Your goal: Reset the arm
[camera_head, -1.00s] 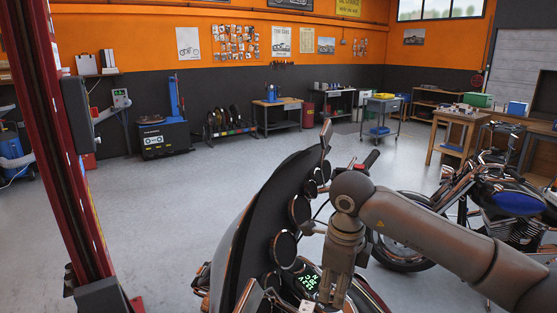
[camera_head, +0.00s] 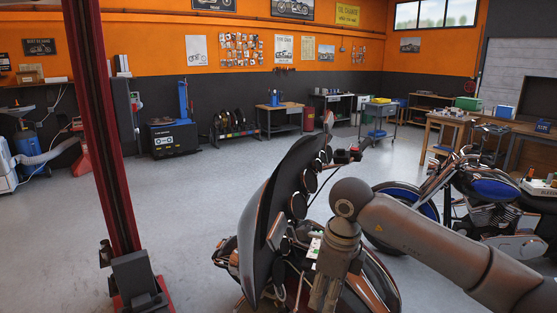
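My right arm (camera_head: 420,235) comes in from the right edge in the head view. It is bent at the elbow, and its lower part points down in front of a motorcycle. The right gripper (camera_head: 322,300) is at the bottom of the view, over the motorcycle's cockpit. I cannot tell whether its fingers are open or shut. My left arm and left gripper are not in view. The near motorcycle (camera_head: 262,232) has a dark windshield and a row of round gauges, partly hidden by my arm.
A red lift post (camera_head: 98,130) stands at left. A second motorcycle (camera_head: 492,188) with a blue tank stands at right. Workbenches (camera_head: 281,108), a wheeled cart (camera_head: 380,112) and a wooden table (camera_head: 447,121) line the back. The grey floor (camera_head: 200,200) between is clear.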

